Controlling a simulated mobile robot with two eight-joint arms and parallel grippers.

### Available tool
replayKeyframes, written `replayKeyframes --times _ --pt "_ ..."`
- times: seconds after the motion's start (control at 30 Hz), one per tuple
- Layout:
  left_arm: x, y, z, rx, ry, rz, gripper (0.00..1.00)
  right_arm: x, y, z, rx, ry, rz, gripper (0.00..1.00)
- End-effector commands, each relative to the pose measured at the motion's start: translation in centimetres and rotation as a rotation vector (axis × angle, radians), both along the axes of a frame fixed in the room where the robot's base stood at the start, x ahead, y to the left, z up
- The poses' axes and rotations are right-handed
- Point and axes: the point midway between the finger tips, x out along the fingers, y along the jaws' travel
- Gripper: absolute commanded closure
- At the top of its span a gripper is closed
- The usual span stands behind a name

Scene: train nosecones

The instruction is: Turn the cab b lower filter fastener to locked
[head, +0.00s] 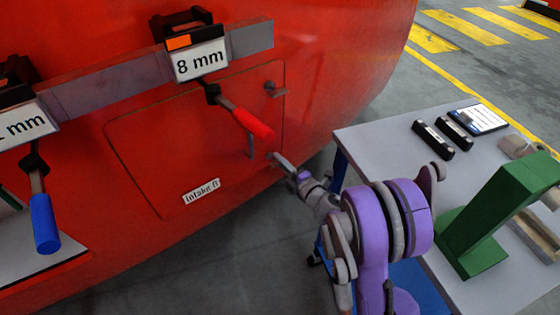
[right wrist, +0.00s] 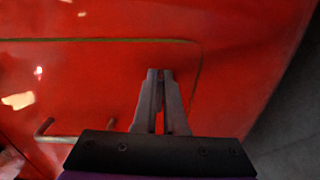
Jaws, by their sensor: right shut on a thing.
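The red nosecone carries a filter panel (head: 165,150) with a label (head: 201,191) reading "Intake B". The upper fastener (head: 271,88), a small metal piece, sits at the panel's upper right corner. My right gripper (head: 274,157) is at the panel's lower right edge. In the right wrist view its fingers (right wrist: 160,76) are close together, with a small dark thing between them near the panel's rounded corner seam. The gripper is shut on it; it appears to be the lower fastener, mostly hidden by the fingers, so its angle cannot be told. My left gripper is not in view.
A red-handled tool (head: 252,124) hangs under an "8 mm" sign (head: 201,60), close to my right gripper. A blue-handled tool (head: 45,222) hangs at left. A metal bar handle (right wrist: 62,139) is on the panel. A table (head: 385,140) with a green block (head: 495,215) stands at right.

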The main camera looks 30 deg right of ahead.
Motion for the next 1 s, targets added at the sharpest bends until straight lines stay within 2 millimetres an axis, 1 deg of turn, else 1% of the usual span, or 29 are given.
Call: replayKeyframes --times 0.03,0.17,0.2,0.47,0.57,0.67,0.9,1.0 --pt "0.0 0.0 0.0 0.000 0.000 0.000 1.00 0.0 0.0 0.0 0.002 0.000 -0.001 0.88" --pt "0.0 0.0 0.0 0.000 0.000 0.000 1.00 0.0 0.0 0.0 0.001 0.000 0.000 0.64" --pt "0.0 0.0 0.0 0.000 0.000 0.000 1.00 0.0 0.0 0.0 0.001 0.000 0.000 0.61" --pt "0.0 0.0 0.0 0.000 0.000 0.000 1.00 -0.1 0.0 0.0 0.000 0.000 0.000 0.61" --pt "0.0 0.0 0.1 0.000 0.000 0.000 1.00 -0.6 -0.1 0.0 -0.001 0.000 -0.001 0.61" --pt "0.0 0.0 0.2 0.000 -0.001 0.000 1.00 -2.1 -0.3 0.0 -0.001 0.000 -0.003 0.61" --pt "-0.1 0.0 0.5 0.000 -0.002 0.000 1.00 -7.0 -0.7 0.0 -0.001 0.000 -0.005 0.61" --pt "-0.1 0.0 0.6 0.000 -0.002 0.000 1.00 -8.7 -0.7 0.0 0.000 0.000 -0.004 0.61"
